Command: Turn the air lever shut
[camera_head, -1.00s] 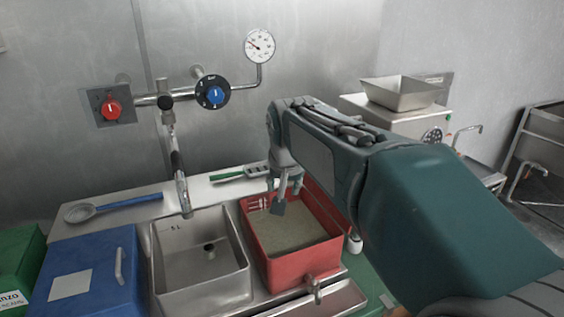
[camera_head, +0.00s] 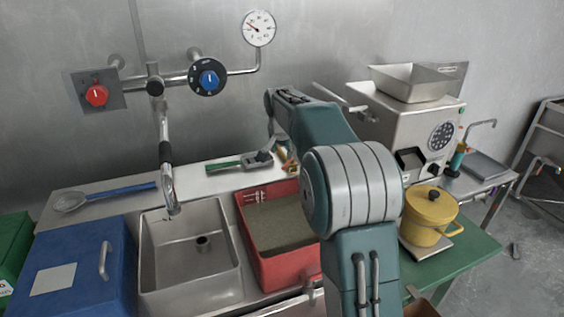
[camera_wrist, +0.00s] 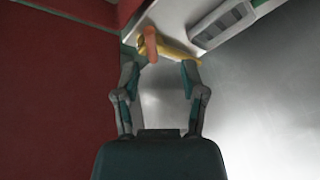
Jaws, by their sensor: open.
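In the wrist view, a brass-yellow fitting with an orange-red grip (camera_wrist: 150,44), which looks like the lever, lies just beyond my fingertips. My gripper (camera_wrist: 160,72) is open, with its two fingers apart and nothing between them. The orange grip is ahead of the gap, nearer the left finger. In the head view, a small brass and red piece (camera_head: 289,160) shows beside my arm at the back of the counter, partly hidden. My gripper is mostly hidden behind my arm there. I cannot tell whether the fingers touch the lever.
The red basin (camera_head: 246,222) is left of my gripper in the wrist view. A green-handled tool (camera_head: 224,164) lies on the counter close by. A steel sink (camera_head: 150,262), tap (camera_head: 166,170), grinder (camera_head: 405,125) and yellow pot (camera_head: 425,218) stand around. Wall knobs are red and blue.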

